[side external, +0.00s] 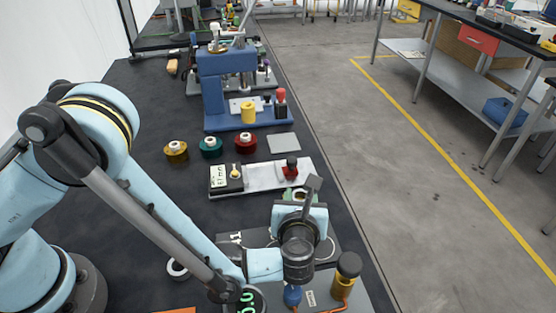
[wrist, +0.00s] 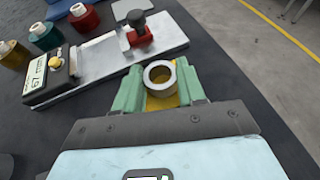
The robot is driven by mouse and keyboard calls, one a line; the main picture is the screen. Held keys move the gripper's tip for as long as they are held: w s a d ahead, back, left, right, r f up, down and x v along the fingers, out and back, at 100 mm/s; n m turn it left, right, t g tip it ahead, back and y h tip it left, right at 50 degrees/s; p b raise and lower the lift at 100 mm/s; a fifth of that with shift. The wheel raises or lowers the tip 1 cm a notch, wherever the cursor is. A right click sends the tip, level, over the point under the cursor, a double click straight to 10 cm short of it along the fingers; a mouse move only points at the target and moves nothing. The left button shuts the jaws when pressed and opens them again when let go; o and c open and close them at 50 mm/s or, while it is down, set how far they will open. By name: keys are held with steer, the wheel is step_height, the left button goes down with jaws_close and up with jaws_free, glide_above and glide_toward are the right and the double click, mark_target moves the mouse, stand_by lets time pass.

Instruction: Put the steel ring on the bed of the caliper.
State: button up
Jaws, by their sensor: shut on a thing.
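The steel ring (wrist: 149,80) sits between the green fingertips of my gripper (wrist: 158,88) in the wrist view, its round opening facing up toward the camera. The jaws are shut on it. The caliper lies ahead of the gripper, with a pale metal bed (wrist: 95,63), a display block with a yellow knob (wrist: 52,77) at its left, and a red slider with a black knob (wrist: 138,34) toward its right. In the side view the caliper bed (side external: 262,178) is just beyond my gripper (side external: 296,197). The ring is apart from the bed and mostly hidden there.
Yellow, green and red spools (side external: 245,144) stand in a row behind the caliper, beside a grey plate (side external: 284,142). A blue press (side external: 225,85) stands farther back. A gold cylinder with a black top (side external: 346,270) is in front. The bench's right edge is close.

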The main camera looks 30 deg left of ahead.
steer(key=shift+f, duration=0.15)
steer(key=o, duration=1.1)
